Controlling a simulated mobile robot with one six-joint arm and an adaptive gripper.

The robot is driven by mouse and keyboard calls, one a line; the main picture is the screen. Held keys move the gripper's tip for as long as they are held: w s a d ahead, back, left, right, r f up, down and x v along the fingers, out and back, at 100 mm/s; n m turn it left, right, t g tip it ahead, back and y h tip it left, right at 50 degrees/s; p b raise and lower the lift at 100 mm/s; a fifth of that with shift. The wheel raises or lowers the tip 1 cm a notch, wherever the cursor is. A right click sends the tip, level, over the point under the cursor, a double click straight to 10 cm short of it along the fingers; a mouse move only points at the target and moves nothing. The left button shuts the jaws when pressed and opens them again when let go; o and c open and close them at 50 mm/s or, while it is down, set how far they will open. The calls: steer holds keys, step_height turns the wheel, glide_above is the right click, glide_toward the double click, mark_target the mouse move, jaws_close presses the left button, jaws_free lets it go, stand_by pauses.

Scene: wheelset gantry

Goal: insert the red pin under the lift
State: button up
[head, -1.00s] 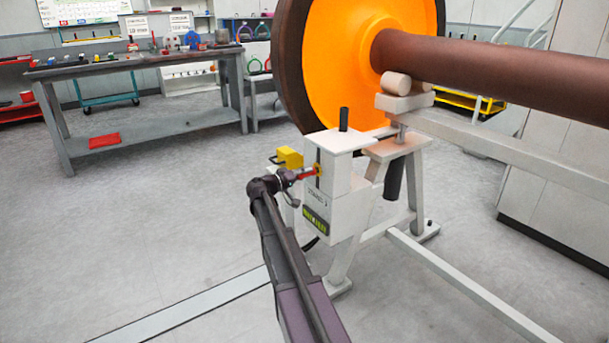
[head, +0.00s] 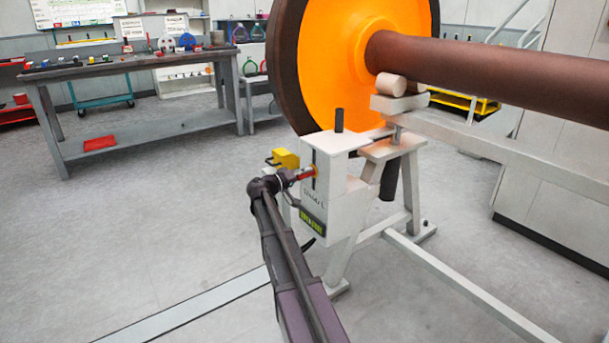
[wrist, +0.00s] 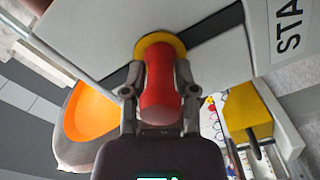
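The red pin (wrist: 160,90) is between the two fingers of my gripper (wrist: 160,88) in the wrist view, and both fingers press its sides. Its far end meets a yellow ring (wrist: 150,42) on the pale face of the stand box, over a dark slot. In the head view the red pin (head: 304,173) points right at the slot in the white stand box (head: 337,190), with my gripper (head: 298,175) around it. I cannot tell how deep the pin sits. The lift's support block (head: 399,102) is under the brown axle.
A yellow block (head: 285,158) sits just left of the stand box. The orange wheel (head: 345,65) and brown axle (head: 480,62) stand above and behind it. A grey workbench (head: 150,60) is at the back left. Floor at left is clear.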

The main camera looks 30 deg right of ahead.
steer(key=o, duration=0.3)
steer(key=shift+a, duration=0.1)
steer(key=a, duration=1.1)
steer(key=shift+s+a, duration=0.25)
steer(key=shift+a, duration=0.15)
stand_by(0.8)
